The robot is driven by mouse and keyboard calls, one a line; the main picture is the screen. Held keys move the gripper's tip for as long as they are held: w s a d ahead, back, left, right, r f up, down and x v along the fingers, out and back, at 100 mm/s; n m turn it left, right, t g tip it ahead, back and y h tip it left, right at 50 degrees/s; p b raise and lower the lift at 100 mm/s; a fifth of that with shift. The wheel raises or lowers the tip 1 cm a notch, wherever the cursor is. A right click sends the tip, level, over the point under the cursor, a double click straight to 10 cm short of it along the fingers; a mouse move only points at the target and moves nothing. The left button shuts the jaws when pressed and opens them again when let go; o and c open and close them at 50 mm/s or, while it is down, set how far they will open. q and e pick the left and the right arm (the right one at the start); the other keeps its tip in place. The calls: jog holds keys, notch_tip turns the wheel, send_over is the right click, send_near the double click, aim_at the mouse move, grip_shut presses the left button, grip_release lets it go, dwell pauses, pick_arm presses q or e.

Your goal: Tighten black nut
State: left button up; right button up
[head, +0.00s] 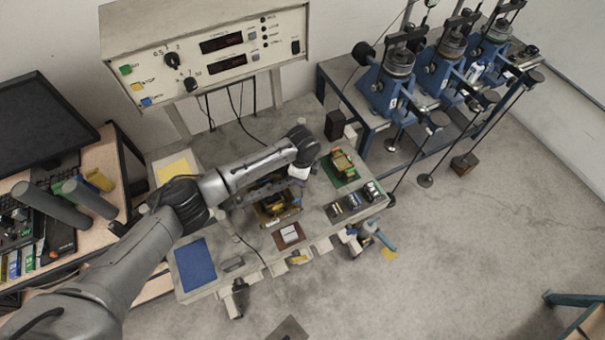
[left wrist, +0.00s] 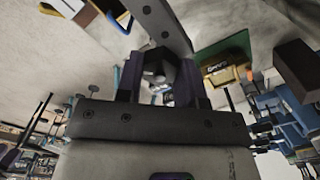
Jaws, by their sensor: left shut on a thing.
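In the left wrist view, my left gripper (left wrist: 160,78) is shut on a dark, six-sided piece with a hole through it, which looks like the black nut (left wrist: 158,62). A grey metal bar (left wrist: 165,22) with holes crosses just above the nut in that view. I cannot tell whether the nut touches the bar or sits on a thread. In the head view, my left arm reaches over the workbench (head: 215,225), and its wrist hides the fingertips and the nut. My right gripper is not in view.
A green mat (head: 345,180) with a wound component (head: 343,163) lies right of my wrist. A yellow-black device (head: 277,207) and a blue mat (head: 195,264) are on the bench. A control panel (head: 205,50) stands behind. Blue lever frames (head: 388,95) stand at the right.

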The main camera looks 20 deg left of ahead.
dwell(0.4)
pick_arm(q)
jog(key=o, duration=0.9)
jog(key=shift+o, duration=0.2)
notch_tip(320, 180, up, 14)
jog(key=b, duration=0.2)
jog(key=shift+f, duration=0.1)
